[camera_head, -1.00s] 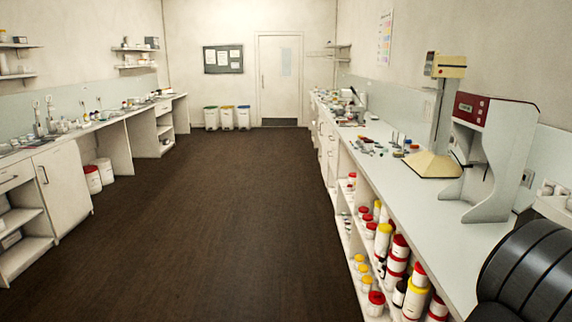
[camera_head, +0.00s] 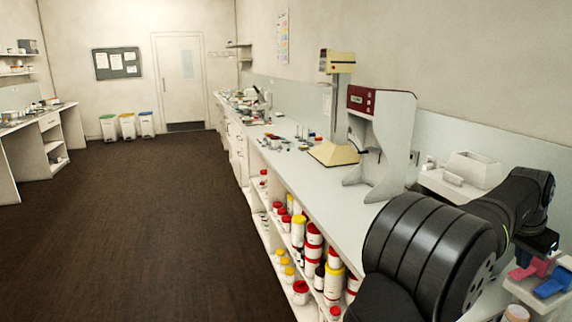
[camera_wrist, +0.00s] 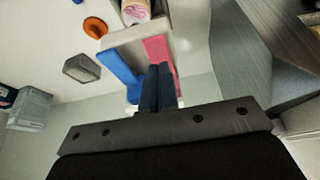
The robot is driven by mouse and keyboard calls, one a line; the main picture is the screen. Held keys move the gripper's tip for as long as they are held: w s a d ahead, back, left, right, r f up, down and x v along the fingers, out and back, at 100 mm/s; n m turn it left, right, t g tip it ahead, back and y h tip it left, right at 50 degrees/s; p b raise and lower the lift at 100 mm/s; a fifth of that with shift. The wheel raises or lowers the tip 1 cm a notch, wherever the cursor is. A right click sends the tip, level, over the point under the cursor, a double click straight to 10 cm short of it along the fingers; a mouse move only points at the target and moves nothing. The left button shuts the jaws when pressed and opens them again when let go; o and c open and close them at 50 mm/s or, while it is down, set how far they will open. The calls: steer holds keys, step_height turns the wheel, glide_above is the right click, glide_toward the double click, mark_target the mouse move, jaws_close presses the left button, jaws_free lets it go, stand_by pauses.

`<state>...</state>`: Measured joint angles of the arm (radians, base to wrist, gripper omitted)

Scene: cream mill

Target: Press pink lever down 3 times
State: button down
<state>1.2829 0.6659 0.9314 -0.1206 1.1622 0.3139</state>
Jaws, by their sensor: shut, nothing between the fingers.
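The pink lever (camera_head: 533,266) juts from a white machine (camera_head: 535,294) at the right edge of the head view, beside a blue lever (camera_head: 554,283). In the wrist view the pink lever (camera_wrist: 158,50) lies just beyond my fingertips and the blue lever (camera_wrist: 118,70) is to their left. My gripper (camera_wrist: 158,70) is shut and empty, its dark fingers side by side. Its fingertips overlap the near end of the pink lever in the picture; I cannot tell whether they touch it. In the head view my dark wrist (camera_head: 540,242) is just above the levers.
A container (camera_wrist: 135,11) stands by the machine's top in the wrist view, with an orange round thing (camera_wrist: 95,27) and a grey block (camera_wrist: 82,69) to the left. A red-and-white bench machine (camera_head: 383,140) stands on the long counter (camera_head: 335,205), with jars on shelves below.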

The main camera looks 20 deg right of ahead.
mark_target(517, 273)
steer(key=shift+r, duration=2.3)
steer(key=shift+f, duration=2.35)
steer(key=shift+f, duration=1.2)
steer(key=shift+r, duration=3.55)
